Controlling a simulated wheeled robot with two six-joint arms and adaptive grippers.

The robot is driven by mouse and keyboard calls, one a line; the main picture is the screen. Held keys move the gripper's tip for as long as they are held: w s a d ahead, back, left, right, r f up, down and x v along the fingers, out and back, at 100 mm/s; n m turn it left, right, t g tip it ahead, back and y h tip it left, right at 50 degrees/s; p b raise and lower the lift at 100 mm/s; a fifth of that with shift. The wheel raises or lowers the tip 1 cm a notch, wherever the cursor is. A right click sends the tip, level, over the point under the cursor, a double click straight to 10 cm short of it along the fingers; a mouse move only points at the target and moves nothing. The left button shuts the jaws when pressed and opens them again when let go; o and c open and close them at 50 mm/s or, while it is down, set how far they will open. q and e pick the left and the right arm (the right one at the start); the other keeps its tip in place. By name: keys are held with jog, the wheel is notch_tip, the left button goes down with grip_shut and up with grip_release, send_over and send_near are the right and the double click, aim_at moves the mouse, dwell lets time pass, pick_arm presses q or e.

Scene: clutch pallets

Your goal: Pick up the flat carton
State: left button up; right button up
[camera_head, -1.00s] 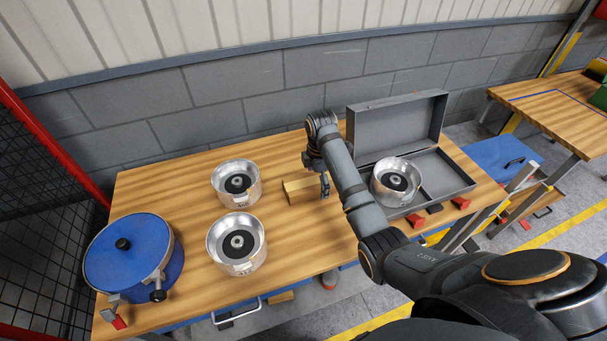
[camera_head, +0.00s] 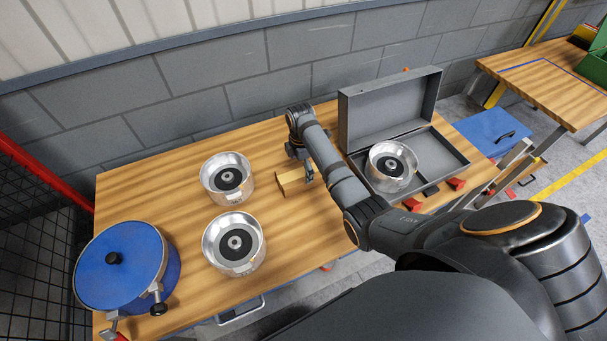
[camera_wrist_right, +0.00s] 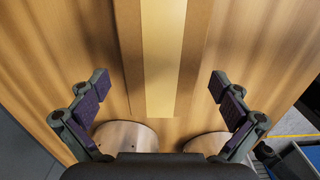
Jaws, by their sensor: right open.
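The flat carton (camera_head: 291,182) is a small light-brown box on the wooden table, right of the two left-hand metal pots. My right gripper (camera_head: 306,174) is at its right end and hides part of it. In the right wrist view the carton (camera_wrist_right: 162,60) is a long pale-topped strip running down the middle. My open right gripper (camera_wrist_right: 160,90) has one finger on each side of it, with gaps and nothing held. I cannot tell the fingers' height above the table. My left gripper is out of view.
Two metal pots (camera_head: 227,178) (camera_head: 234,243) stand left of the carton. A blue lidded pot (camera_head: 122,265) is at the front left. An open grey case (camera_head: 392,105) with a metal pot (camera_head: 391,166) is at the right. A block wall (camera_head: 220,95) stands behind the table (camera_head: 140,192).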

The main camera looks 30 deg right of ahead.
aim_at(302, 172)
notch_tip(302, 172, down, 4)
jog(key=shift+s+d+r+p, duration=0.1)
jog(key=shift+s+r+p, duration=0.05)
jog(key=shift+p, duration=0.15)
jog(key=c, duration=1)
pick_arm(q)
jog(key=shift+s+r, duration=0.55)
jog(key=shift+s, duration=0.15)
pick_arm(e)
jog(key=shift+c, duration=0.7)
